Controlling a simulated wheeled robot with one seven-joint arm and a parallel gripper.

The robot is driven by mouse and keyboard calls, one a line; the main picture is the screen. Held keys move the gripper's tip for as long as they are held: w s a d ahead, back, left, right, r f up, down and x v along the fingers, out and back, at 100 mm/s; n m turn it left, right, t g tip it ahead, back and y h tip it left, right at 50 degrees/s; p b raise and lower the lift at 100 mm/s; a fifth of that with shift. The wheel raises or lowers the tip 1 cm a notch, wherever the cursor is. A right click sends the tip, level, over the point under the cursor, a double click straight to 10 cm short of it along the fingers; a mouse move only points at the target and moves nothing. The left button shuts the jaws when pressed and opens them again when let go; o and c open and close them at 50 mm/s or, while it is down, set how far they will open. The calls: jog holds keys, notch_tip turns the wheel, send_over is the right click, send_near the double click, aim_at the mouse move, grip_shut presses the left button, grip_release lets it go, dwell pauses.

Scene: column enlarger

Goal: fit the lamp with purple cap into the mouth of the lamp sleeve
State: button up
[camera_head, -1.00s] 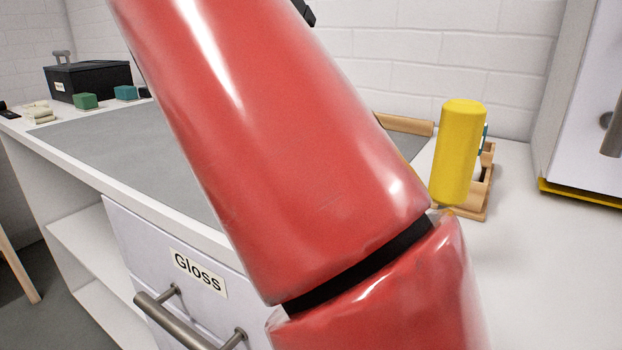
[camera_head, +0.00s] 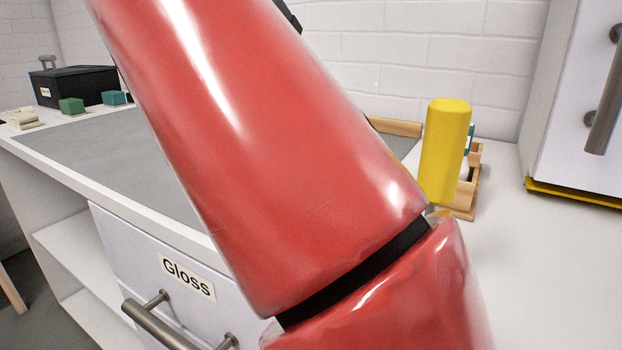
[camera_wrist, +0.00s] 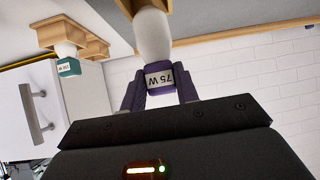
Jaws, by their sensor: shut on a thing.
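In the wrist view my gripper (camera_wrist: 160,84) is shut on the purple cap of a lamp (camera_wrist: 159,79), which has a white "75 W" label. The lamp's white bulb (camera_wrist: 152,37) points away from my gripper, and its far end meets a wooden holder (camera_wrist: 143,5) in the picture. I cannot tell whether it still sits in that holder. In the head view my red arm hides the middle of the scene, and my gripper and the held lamp do not show. I cannot make out the lamp sleeve in either view.
A teal-capped lamp (camera_wrist: 68,66) sits at another wooden holder (camera_wrist: 58,35). A white cabinet (camera_head: 575,110) is at right. A black box (camera_head: 78,86) and green block (camera_head: 71,105) are at left.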

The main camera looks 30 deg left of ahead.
jog(key=shift+f+b, duration=2.95)
jog(key=shift+f, duration=0.4)
dwell(0.5)
jog(key=o, duration=1.1)
jog(key=shift+c, duration=0.2)
jog(key=shift+r, duration=0.1)
jog(key=a+p+v, duration=0.1)
jog(key=p+v, duration=0.3)
jog(key=v, duration=0.3)
jog(key=shift+s+d+r, duration=0.2)
jog(key=shift+s+d, duration=0.2)
jog(key=shift+d, duration=0.1)
dwell(0.5)
dwell(0.4)
